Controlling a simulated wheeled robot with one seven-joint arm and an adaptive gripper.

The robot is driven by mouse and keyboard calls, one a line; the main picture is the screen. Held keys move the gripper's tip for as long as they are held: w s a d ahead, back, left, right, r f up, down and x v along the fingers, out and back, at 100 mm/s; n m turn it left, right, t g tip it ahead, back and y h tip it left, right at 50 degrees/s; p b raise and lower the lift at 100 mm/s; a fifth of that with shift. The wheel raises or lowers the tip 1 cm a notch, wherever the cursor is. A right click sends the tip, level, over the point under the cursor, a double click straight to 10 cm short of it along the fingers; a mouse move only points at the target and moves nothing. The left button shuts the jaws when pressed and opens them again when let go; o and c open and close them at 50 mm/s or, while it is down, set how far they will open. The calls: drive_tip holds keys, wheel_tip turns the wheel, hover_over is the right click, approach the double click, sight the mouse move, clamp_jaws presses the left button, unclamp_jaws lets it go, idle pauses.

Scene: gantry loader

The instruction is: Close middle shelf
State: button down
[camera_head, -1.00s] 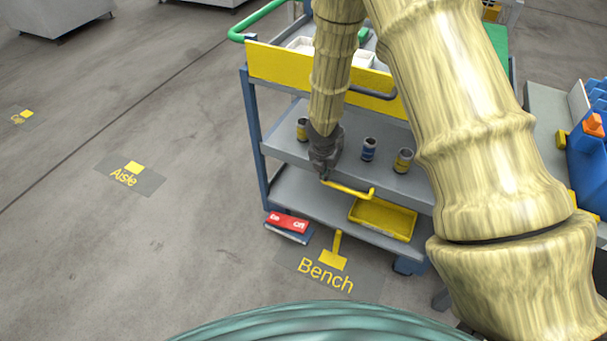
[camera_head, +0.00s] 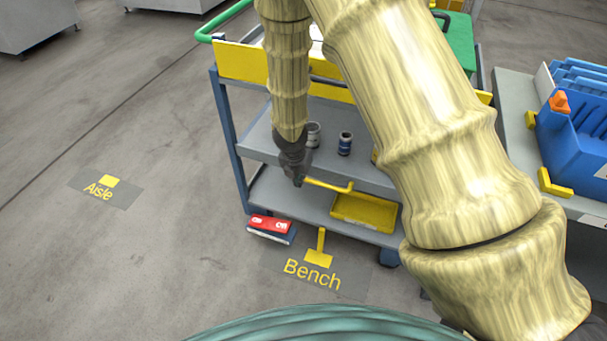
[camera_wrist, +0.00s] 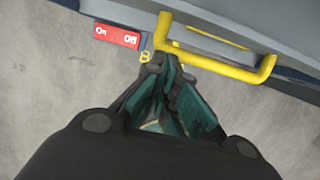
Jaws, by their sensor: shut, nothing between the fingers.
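The middle shelf (camera_head: 326,163) of the blue-grey cart is a grey tray with a yellow bar handle (camera_head: 331,186) along its front. How far the shelf stands out is hard to tell. My gripper (camera_head: 297,184) points down at the left end of the handle, in front of the shelf. In the wrist view the dark fingers (camera_wrist: 168,68) are together and empty, just beside the left end of the yellow handle (camera_wrist: 216,67). Whether they touch it is unclear. My arm hides part of the shelf's left and right.
A dark-lidded can (camera_head: 345,144) and a grey can (camera_head: 313,134) stand on the shelf. Below are a yellow tray (camera_head: 364,213) and a red On/Off box (camera_head: 270,224). A bench with a blue bin (camera_head: 575,145) stands right. Floor at left is clear.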

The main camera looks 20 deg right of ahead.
drive_tip(key=p+v, duration=0.2)
drive_tip(key=v, duration=0.7)
drive_tip(key=shift+r+p, duration=0.3)
drive_tip(key=shift+r, duration=0.1)
drive_tip(key=s+a+f+m+g+y+p, duration=0.1)
drive_tip(key=s+a+f+m+p, duration=0.1)
drive_tip(key=s+f+m, duration=0.4)
drive_tip(key=s+a+f+m+g+y+p, duration=0.15)
drive_tip(key=s+m, duration=0.25)
drive_tip(key=s, duration=0.4)
drive_tip(key=s+a+f+m+y+p, duration=0.2)
drive_tip(key=s+f+m, duration=0.25)
drive_tip(key=s, duration=0.25)
drive_tip(key=s+d+m+h+p, duration=0.1)
drive_tip(key=s+d+m, duration=0.2)
drive_tip(key=s+m, duration=0.3)
drive_tip(key=s+d+f+m+h+p, duration=0.1)
drive_tip(key=s+d+m+p, duration=0.1)
drive_tip(key=s+m, duration=0.5)
drive_tip(key=shift+s+d+f, duration=0.15)
drive_tip(key=shift+s+d, duration=0.25)
drive_tip(key=shift+s, duration=0.1)
drive_tip(key=shift+t, duration=0.25)
